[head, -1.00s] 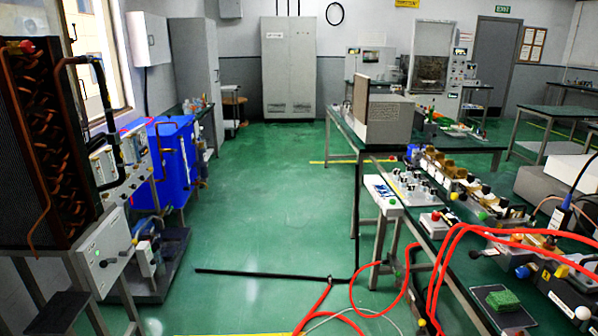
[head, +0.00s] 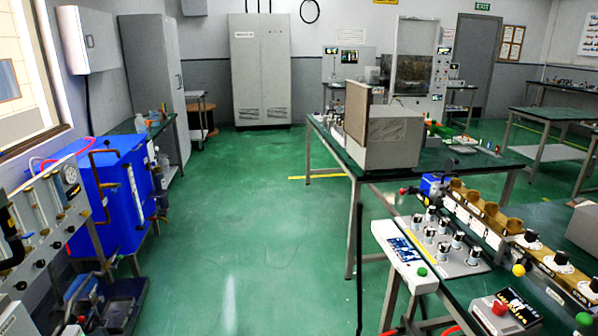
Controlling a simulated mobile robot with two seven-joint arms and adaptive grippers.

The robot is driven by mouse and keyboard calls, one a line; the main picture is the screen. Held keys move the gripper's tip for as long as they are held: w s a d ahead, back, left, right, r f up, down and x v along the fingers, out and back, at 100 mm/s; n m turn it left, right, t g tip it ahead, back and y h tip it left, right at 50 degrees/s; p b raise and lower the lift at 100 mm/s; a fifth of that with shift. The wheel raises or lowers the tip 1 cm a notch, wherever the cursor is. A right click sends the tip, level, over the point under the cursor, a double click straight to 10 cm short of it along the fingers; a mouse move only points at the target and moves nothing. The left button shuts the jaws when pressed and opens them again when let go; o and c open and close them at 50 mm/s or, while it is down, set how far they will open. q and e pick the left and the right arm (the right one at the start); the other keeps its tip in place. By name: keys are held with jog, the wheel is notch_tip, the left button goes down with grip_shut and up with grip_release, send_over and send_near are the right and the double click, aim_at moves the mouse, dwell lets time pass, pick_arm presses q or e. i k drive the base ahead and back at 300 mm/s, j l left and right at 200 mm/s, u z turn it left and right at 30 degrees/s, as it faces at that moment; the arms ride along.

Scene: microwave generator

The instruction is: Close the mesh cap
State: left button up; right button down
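A grey box (head: 392,142) stands on the green-topped table at the centre right. A flat brown panel (head: 356,116) with a pale edge stands upright at the box's left end. It looks like a raised cap, but I cannot make out mesh on it at this distance. Neither of my grippers shows in the head view.
Green floor (head: 240,200) is open between the left equipment and the right tables. A blue tank (head: 110,195) stands at left. A bench with knobs and waveguide parts (head: 500,225) fills the lower right. A grey cabinet (head: 260,70) stands at the back.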

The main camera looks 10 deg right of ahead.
aim_at(450, 163)
jog(key=i, duration=0.8)
jog(key=i+z, duration=0.1)
jog(key=i, duration=0.75)
